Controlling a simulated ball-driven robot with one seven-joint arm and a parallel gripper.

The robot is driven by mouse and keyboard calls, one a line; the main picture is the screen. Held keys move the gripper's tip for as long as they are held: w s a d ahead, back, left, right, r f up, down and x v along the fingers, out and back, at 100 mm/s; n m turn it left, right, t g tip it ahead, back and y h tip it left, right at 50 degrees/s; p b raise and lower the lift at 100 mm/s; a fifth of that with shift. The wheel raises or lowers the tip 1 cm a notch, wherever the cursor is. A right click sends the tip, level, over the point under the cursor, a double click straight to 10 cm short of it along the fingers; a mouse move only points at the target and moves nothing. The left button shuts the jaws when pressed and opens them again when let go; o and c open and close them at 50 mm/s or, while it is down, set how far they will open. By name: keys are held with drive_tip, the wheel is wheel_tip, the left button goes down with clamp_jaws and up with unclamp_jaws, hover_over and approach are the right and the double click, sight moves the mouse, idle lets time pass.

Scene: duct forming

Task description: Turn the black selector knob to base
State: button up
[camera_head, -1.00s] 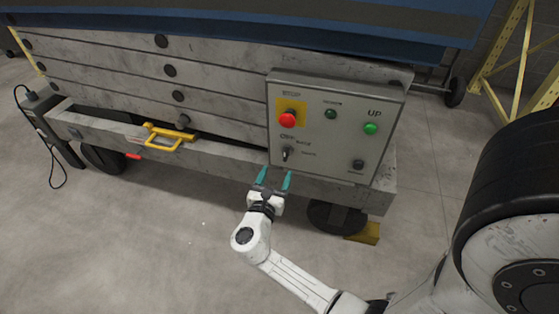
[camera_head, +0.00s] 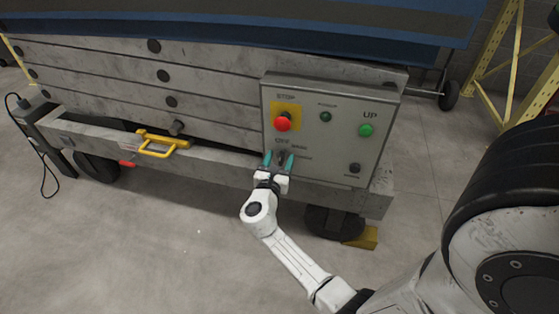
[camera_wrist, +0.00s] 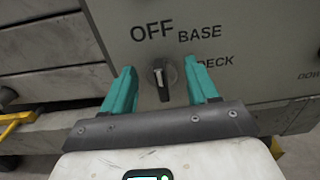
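The black selector knob (camera_wrist: 162,78) is on the grey control panel (camera_wrist: 240,40), with a light line on its handle. The handle stands nearly upright in the wrist view, its top tilted slightly left, towards OFF. BASE is printed up and right of the knob, DECK to its right. My gripper (camera_wrist: 159,70) is open, with one teal finger on each side of the knob and visible gaps to it. In the head view my gripper (camera_head: 279,157) is at the panel's lower left, and its fingers partly hide the knob.
Above the knob are a red stop button (camera_head: 282,124) on a yellow plate and a small dark green button (camera_head: 325,117). A green UP button (camera_head: 366,130) and a black button (camera_head: 354,168) are to the right. A yellow handle (camera_head: 157,143) sticks out at left.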

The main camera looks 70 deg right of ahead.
drive_tip(key=c, duration=0.9)
drive_tip(key=shift+f+m+b, duration=0.1)
drive_tip(key=shift+m+b, duration=0.2)
drive_tip(key=shift+b, duration=0.05)
drive_tip(key=m+b, duration=0.1)
drive_tip(key=m, duration=0.1)
drive_tip(key=m+b, duration=0.1)
drive_tip(key=shift+s+f+m+b, duration=0.15)
drive_tip(key=shift+s+m+b, duration=0.1)
drive_tip(key=shift+m+b, duration=0.1)
drive_tip(key=shift+s+m+b, duration=0.15)
drive_tip(key=shift+m+b, duration=0.65)
drive_tip(key=shift+m, duration=0.3)
drive_tip(key=shift+s+m+b, duration=0.1)
drive_tip(key=shift+m+b, duration=0.65)
drive_tip(key=shift+m, duration=0.3)
drive_tip(key=o, duration=1)
drive_tip(key=shift+o, duration=0.2)
